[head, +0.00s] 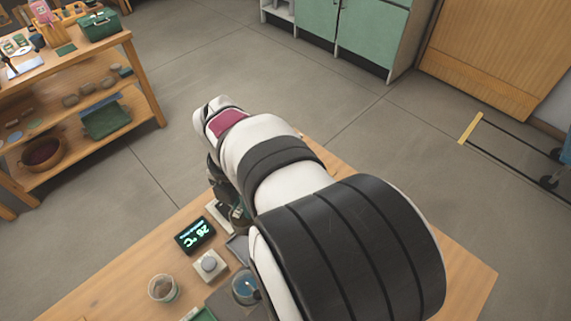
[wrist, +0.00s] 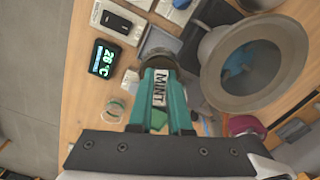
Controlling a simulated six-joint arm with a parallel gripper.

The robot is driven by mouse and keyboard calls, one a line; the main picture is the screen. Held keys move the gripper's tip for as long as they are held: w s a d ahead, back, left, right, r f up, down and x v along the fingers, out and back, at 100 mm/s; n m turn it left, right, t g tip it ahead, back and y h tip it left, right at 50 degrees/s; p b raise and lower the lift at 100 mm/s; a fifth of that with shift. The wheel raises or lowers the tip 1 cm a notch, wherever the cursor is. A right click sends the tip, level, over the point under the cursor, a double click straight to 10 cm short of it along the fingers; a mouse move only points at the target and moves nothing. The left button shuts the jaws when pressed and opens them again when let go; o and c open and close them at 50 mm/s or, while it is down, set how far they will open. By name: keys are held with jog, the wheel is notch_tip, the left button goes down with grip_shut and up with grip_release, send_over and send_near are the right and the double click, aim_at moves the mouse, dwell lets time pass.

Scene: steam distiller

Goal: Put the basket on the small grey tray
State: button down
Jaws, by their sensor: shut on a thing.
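My gripper (wrist: 161,70) has its two teal fingers close together, with a white label reading MINT showing between them. A dark round rim, which looks like the basket (wrist: 158,42), shows at the fingertips in the wrist view. It is mostly hidden by the fingers, so its height above the table cannot be told. In the head view my arm covers most of the gripper. A small grey flat piece beside my arm (head: 236,246) may be the small grey tray; it is partly hidden.
A large grey flared vessel (wrist: 212,72) with blue inside stands right of the fingers in the wrist view. A display reading 26 °C (head: 194,235), a white knob box (head: 209,265) and a glass jar (head: 162,289) stand on the wooden table (head: 115,292). A shelf (head: 140,70) is far left.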

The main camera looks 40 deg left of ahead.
jog(key=f, duration=1)
jog(key=shift+s+d+f, duration=0.1)
jog(key=shift+s+f, duration=0.1)
jog(key=shift+f, duration=0.05)
jog(key=shift+f, duration=0.15)
jog(key=c, duration=0.8)
grip_release()
jog(key=shift+c, duration=0.2)
